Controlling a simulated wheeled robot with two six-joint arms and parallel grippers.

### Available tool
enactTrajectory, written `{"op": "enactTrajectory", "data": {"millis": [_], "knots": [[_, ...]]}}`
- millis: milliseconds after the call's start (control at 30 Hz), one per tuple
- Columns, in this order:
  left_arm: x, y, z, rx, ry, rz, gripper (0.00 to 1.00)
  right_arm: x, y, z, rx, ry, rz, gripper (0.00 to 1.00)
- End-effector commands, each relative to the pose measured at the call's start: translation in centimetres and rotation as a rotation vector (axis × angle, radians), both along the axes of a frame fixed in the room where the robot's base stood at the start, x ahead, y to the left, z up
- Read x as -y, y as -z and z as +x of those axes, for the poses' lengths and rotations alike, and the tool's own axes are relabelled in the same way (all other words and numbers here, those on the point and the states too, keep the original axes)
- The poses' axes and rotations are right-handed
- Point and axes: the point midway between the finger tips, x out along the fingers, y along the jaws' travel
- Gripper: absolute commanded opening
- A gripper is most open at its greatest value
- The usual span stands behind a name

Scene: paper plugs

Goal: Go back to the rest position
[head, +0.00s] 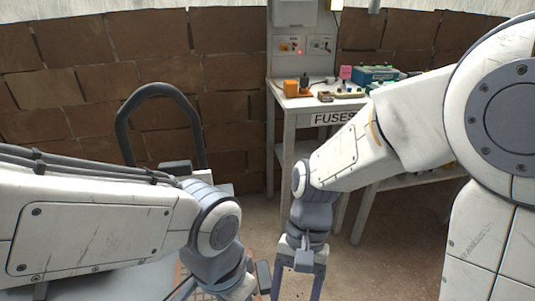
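My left arm comes in from the left and bends down at the wrist. Its gripper (263,277) is only partly in view at the bottom edge, so its opening cannot be judged. My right arm reaches down from the right. Its gripper (297,287) points down beside the left one, with its two fingers apart and nothing visible between them; the fingertips are cut off by the bottom edge. Both grippers are low and in front of the fuse table (291,105), apart from it.
The table has a "FUSES" label (334,118). On it are an orange block (291,88), a teal box (376,74) and a pink block (346,72). A panel (304,45) with a red light stands behind. A black curved bar (160,88) rises at the left before a brown wall (235,100).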

Motion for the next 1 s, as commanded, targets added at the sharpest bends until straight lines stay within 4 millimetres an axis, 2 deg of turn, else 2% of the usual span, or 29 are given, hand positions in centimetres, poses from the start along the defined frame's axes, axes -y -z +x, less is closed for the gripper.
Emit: {"op": "enactTrajectory", "data": {"millis": [33,100,433,500,733,1000], "knots": [[0.0,0.0,0.0,0.000,0.000,0.000,0.50,0.0,-0.7,-0.7,0.090,-0.139,0.028,0.67],[0.0,0.0,0.0,0.000,0.000,0.000,0.50,0.1,-1.3,-1.3,0.190,-0.307,0.060,0.67],[0.0,0.0,0.0,0.000,0.000,0.000,0.50,0.3,-3.5,-2.8,0.548,-0.935,0.165,0.67],[0.0,-2.5,0.0,-0.001,0.000,0.001,0.50,0.4,-5.9,-2.6,0.535,-0.922,0.161,0.67],[0.0,-7.5,0.0,0.001,0.000,-0.001,0.50,0.4,-10.8,-2.6,0.532,-0.914,0.161,0.67],[0.0,-15.3,0.0,0.000,0.000,0.000,0.50,0.4,-18.6,-2.6,0.530,-0.911,0.161,0.67]]}}
